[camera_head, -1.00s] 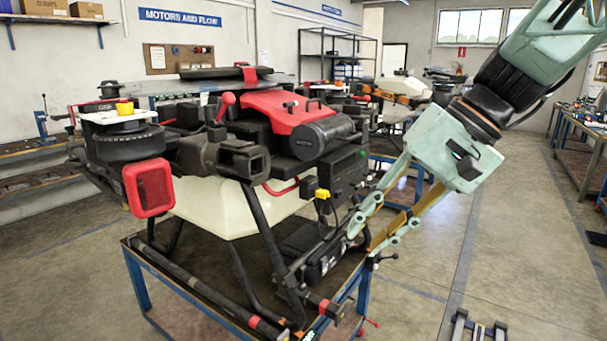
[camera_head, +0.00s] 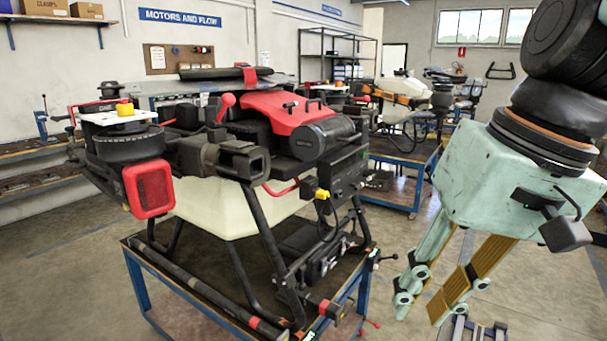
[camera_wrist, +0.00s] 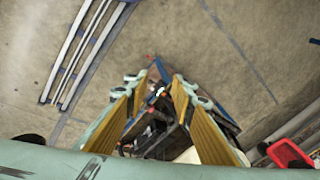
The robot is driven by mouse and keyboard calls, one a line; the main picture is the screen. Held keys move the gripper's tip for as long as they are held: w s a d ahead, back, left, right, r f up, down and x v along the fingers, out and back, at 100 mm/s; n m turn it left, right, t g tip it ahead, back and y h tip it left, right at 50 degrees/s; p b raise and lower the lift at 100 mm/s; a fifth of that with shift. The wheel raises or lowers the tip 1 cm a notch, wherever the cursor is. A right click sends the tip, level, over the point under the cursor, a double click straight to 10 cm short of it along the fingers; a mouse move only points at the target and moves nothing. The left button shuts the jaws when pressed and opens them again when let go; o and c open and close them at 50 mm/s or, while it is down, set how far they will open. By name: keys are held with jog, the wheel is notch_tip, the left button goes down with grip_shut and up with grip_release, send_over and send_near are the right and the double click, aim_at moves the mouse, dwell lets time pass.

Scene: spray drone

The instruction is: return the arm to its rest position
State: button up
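My gripper (camera_head: 420,303) is pale green with tan finger pads. It hangs in the right part of the head view, pointing down and to the left. In the wrist view its two fingers (camera_wrist: 157,88) are apart with nothing held between them. The spray drone (camera_head: 235,150), with red covers and a cream tank, stands on a blue-framed cart (camera_head: 140,288) left of my gripper. My gripper is apart from the drone and cart. Parts of the drone and cart show beyond the fingers in the wrist view.
A second drone (camera_head: 403,88) stands on a blue cart (camera_head: 413,172) behind. Metal rails (camera_head: 466,330) lie on the floor below my gripper, and rails also show in the wrist view (camera_wrist: 85,50). Open floor (camera_head: 395,240) lies between the cart and my gripper.

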jog(key=s+d+f+t+h, duration=0.1)
jog(key=s+d+h, duration=0.1)
jog(key=s+d, duration=0.3)
jog(key=shift+s+f+n+t+h, duration=0.15)
jog(key=shift+s+n+t+h, duration=0.2)
jog(key=shift+s, duration=1.45)
